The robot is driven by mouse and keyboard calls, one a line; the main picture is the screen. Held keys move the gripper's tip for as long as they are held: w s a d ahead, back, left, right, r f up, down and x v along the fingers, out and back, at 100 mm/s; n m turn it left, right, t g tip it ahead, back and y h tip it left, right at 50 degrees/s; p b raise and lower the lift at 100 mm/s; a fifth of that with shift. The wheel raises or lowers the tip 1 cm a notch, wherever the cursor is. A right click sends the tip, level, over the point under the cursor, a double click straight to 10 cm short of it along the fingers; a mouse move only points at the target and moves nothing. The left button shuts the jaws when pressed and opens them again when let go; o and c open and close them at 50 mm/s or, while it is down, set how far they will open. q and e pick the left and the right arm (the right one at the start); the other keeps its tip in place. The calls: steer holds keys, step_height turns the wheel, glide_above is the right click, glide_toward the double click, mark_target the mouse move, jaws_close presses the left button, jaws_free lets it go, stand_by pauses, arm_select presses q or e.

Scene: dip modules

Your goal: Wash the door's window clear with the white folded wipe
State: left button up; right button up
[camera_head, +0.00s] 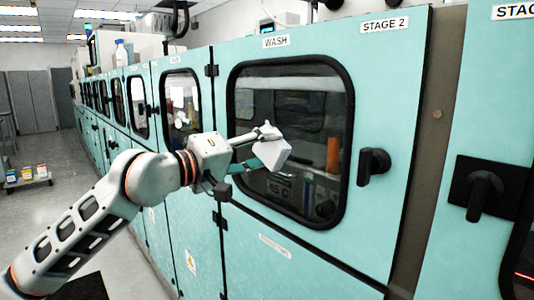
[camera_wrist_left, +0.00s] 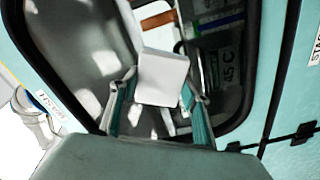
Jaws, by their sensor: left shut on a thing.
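The teal door (camera_head: 385,75) labelled WASH and STAGE 2 has a dark window (camera_head: 310,100) with a black rubber frame. My left gripper (camera_head: 262,150) is in front of the window's middle, shut on the white folded wipe (camera_head: 275,154). In the left wrist view the wipe (camera_wrist_left: 161,77) sits between the two fingers, its broad face facing the camera. I cannot tell whether it touches the glass. The glass looks greyish and hazy at left in the wrist view and darker at right; film or reflection is unclear. My right gripper is not in view.
A black door handle (camera_head: 373,165) sticks out right of the window, and another handle (camera_head: 477,190) is on the neighbouring panel. More teal doors run off to the left. A low cart (camera_head: 27,179) with small boxes stands on the floor at far left.

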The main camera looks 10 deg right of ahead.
mark_target(256, 147)
arm_select(q)
steer(key=shift+w+a+b, duration=0.2)
steer(key=shift+w+a, duration=0.25)
steer(key=shift+w, duration=0.2)
steer(key=shift+w+a+b, duration=0.2)
steer(key=shift+w+a, duration=0.25)
steer(key=shift+w, duration=0.15)
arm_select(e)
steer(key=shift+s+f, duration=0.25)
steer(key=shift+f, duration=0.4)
